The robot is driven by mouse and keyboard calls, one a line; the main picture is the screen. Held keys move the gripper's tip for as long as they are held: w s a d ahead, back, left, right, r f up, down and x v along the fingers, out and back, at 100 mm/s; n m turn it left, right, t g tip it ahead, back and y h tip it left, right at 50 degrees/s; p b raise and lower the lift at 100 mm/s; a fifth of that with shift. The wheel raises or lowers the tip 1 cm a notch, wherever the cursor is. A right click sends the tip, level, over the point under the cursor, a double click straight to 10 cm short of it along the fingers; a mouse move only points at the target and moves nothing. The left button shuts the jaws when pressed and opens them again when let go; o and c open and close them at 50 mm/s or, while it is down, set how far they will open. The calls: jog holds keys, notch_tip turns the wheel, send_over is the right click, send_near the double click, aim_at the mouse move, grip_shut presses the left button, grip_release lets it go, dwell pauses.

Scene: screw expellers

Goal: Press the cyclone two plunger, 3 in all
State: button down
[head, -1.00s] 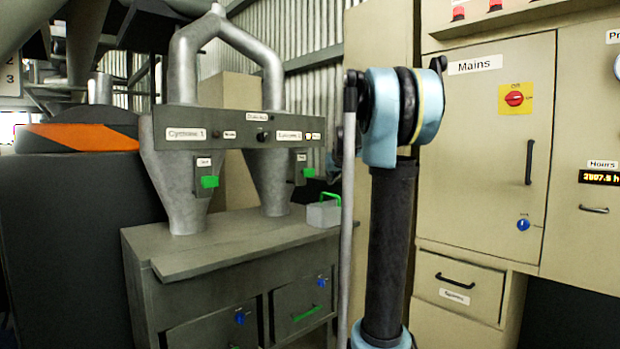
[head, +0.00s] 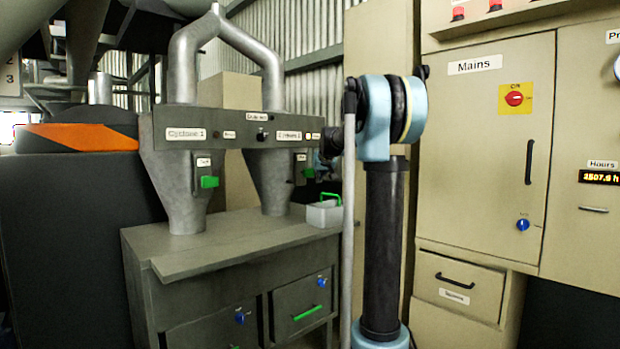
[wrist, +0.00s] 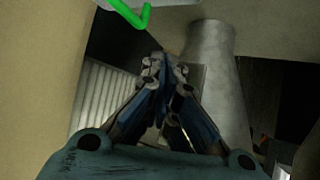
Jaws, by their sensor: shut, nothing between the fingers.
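The cyclone two plunger (head: 309,173) is a small green knob on a dark box (head: 299,166) at the right side of the second grey cone (head: 269,180). In the head view the dark end of my arm reaches in from the right beside it, and whether they touch cannot be told. In the wrist view my gripper (wrist: 160,68) is shut and empty, its fingertips together in front of the grey cone (wrist: 211,52) and a grey plate. The plunger cannot be made out in the wrist view.
The cyclone one plunger (head: 209,182) is green, on the left cone. A grey container with a green handle (head: 326,214) stands on the cabinet (head: 235,244) below my gripper; its handle shows in the wrist view (wrist: 131,14). A Mains cabinet (head: 480,150) stands at the right.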

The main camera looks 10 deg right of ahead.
aim_at(311, 174)
jog(key=shift+w+a, duration=0.5)
jog(key=shift+w, duration=0.15)
jog(key=shift+w+a, duration=0.1)
dwell(1.1)
jog(key=shift+w+a, duration=0.15)
jog(key=shift+w, duration=0.05)
jog(key=shift+w+a+r, duration=0.1)
jog(key=shift+w+a, duration=0.6)
jog(key=shift+w, duration=0.2)
dwell(1.9)
dwell(0.3)
jog(key=shift+s+d, duration=0.95)
jog(key=shift+s, duration=0.3)
jog(key=shift+s, duration=0.1)
jog(key=shift+s+d, duration=0.75)
jog(key=shift+s, duration=0.25)
jog(key=shift+s+d, duration=0.7)
jog(key=shift+s, duration=0.25)
